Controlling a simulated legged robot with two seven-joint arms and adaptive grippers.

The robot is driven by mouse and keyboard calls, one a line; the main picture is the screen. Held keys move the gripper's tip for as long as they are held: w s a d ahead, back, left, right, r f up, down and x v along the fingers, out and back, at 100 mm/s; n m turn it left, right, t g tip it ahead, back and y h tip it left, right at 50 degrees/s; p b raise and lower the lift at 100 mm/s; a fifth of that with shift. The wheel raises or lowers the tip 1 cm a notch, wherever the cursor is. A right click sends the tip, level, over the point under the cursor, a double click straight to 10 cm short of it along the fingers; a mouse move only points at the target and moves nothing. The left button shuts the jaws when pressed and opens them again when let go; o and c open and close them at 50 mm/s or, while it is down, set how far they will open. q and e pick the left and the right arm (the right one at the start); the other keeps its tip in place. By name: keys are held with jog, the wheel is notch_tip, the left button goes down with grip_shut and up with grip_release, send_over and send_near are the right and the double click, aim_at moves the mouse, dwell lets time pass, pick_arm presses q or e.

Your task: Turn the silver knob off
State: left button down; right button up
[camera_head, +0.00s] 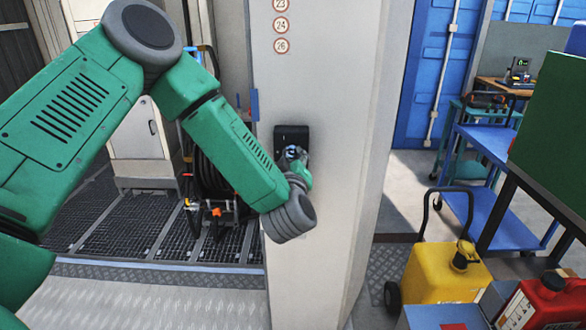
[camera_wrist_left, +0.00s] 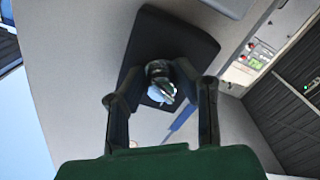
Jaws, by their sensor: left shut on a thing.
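The silver knob (camera_wrist_left: 160,82) sits on a black plate (camera_wrist_left: 152,45) on the pale wall panel. In the head view the black plate (camera_head: 291,134) is below the number labels, and the knob (camera_head: 293,152) shows only in part behind my wrist. My left gripper (camera_wrist_left: 161,84) is at the knob, with one finger on each side, shut on it. In the head view my left gripper (camera_head: 296,160) is mostly hidden by its own wrist. My right gripper is in neither view.
A yellow fuel can (camera_head: 443,270) and a red can (camera_head: 545,305) stand at the lower right. A blue cart (camera_head: 490,145) is behind them. A hose reel (camera_head: 207,180) is left of the panel. Open floor (camera_head: 400,185) lies right of the panel.

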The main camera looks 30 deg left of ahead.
pick_arm(q)
jog(key=shift+s+f+n+b, duration=0.1)
jog(key=shift+n+b, duration=0.85)
jog(key=shift+n, duration=0.3)
jog(key=shift+s+f+n+b, duration=0.1)
jog(key=shift+n+b, duration=0.85)
jog(key=shift+n, duration=0.3)
